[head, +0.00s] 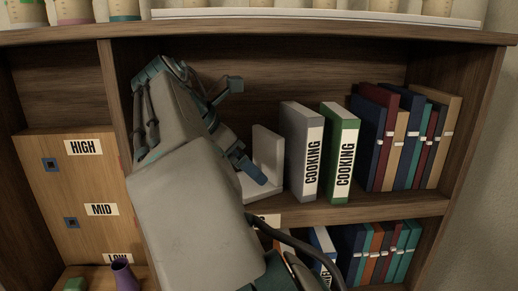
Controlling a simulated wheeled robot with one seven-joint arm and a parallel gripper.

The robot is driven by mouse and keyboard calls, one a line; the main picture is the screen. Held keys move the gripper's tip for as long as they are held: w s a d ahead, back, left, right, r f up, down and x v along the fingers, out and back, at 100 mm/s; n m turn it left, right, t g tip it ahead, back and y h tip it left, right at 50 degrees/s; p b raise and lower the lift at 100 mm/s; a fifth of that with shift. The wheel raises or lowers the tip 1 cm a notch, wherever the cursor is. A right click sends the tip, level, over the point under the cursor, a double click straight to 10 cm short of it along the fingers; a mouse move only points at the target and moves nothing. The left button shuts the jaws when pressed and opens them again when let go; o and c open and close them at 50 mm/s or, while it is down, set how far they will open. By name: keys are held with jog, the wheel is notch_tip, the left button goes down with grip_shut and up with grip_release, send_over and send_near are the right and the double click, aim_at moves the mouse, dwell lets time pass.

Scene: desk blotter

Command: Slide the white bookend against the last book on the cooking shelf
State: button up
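The white bookend (267,153) stands upright on the upper shelf, left of the books. Its low base reaches toward the front left. A grey book labelled COOKING (299,145) stands just right of it, and I cannot tell whether they touch. A green COOKING book (340,150) stands right of the grey one, with a narrow gap between. My gripper (248,168) is at the left side of the bookend, with a teal fingertip in front of its base. My arm hides most of the gripper, so its opening and any contact are unclear.
Several coloured books (402,140) lean at the right end of the upper shelf (390,208). More books (375,254) fill the shelf below. A wooden panel marked HIGH, MID and LOW (70,185) is at left. Containers stand on top of the bookcase.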

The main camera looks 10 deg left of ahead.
aim_at(263, 170)
jog(key=shift+w+r+h, duration=0.15)
jog(key=shift+r+h, duration=0.45)
jog(key=shift+r, duration=0.05)
jog(key=shift+p+x, duration=0.45)
jog(key=shift+x, duration=3.4)
jog(key=shift+w+r, duration=0.1)
jog(key=shift+w, duration=0.05)
jog(key=shift+a, duration=0.1)
jog(key=shift+t, duration=0.3)
jog(key=c, duration=0.9)
